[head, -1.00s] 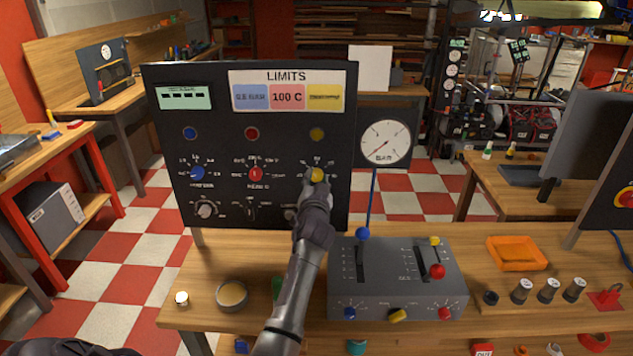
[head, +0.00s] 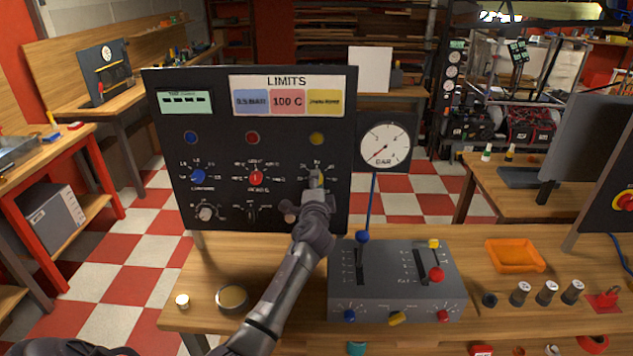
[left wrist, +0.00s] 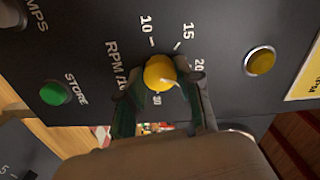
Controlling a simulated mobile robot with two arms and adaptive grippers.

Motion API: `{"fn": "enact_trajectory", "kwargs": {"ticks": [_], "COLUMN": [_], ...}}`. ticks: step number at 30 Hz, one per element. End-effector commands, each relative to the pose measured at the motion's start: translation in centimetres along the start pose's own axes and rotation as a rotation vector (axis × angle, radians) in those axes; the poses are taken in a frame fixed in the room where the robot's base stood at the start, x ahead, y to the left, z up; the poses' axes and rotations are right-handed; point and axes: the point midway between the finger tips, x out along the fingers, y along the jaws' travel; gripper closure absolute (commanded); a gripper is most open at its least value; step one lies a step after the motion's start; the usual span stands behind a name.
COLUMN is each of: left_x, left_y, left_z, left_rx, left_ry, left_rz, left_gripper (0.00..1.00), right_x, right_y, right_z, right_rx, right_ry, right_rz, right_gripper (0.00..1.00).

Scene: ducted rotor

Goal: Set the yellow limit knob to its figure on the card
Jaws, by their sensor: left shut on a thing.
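The yellow limit knob (left wrist: 159,72) is on a dark upright panel (head: 225,130), right of the blue and red knobs. My left gripper (left wrist: 160,88) is shut on it, one finger on each side. In the head view the gripper (head: 317,182) mostly covers the knob. Printed figures 10, 15, 20 and one that looks like 30 surround it in the left wrist view; its pointer's exact setting is unclear. The LIMITS card (head: 286,80) is at the panel's top, with blue, red and yellow fields. The red field reads 100 C; the yellow field's figure is too blurred to read.
A yellow lamp (left wrist: 260,61) and a green STORE button (left wrist: 55,93) are close to the gripper. A grey lever box (head: 398,280) stands on the bench right of my forearm. The pressure gauge (head: 386,144) is beside the panel.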

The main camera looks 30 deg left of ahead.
Motion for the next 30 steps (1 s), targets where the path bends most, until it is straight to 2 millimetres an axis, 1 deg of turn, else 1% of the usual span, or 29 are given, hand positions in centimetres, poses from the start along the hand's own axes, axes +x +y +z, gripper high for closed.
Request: {"fn": "enact_trajectory", "kwargs": {"ticks": [1, 9, 15, 22, 30], "left_x": [0.1, 0.1, 0.1, 0.1, 0.1], "left_y": [-0.6, -0.6, -0.5, -0.5, -0.5], "left_z": [-0.1, 0.0, -0.1, 0.0, 0.0], "left_rx": [0.046, 0.268, 0.383, 0.459, 0.482], "left_ry": [0.002, 0.000, 0.001, -0.001, -0.001], "left_rz": [-0.008, -0.008, -0.008, -0.008, -0.008], "left_gripper": [1.00, 1.00, 1.00, 1.00, 1.00], "right_x": [-0.3, -1.1, -1.6, -1.8, -1.9], "right_y": [-0.1, -0.2, -0.2, -0.2, -0.2], "right_z": [0.0, -0.1, -0.2, -0.2, -0.2], "right_rx": [0.000, 0.001, 0.001, 0.001, 0.001], "right_ry": [0.000, 0.001, 0.001, 0.001, 0.001], "right_rz": [-0.001, -0.003, -0.003, -0.003, -0.003], "right_gripper": [0.60, 0.60, 0.60, 0.60, 0.60]}}
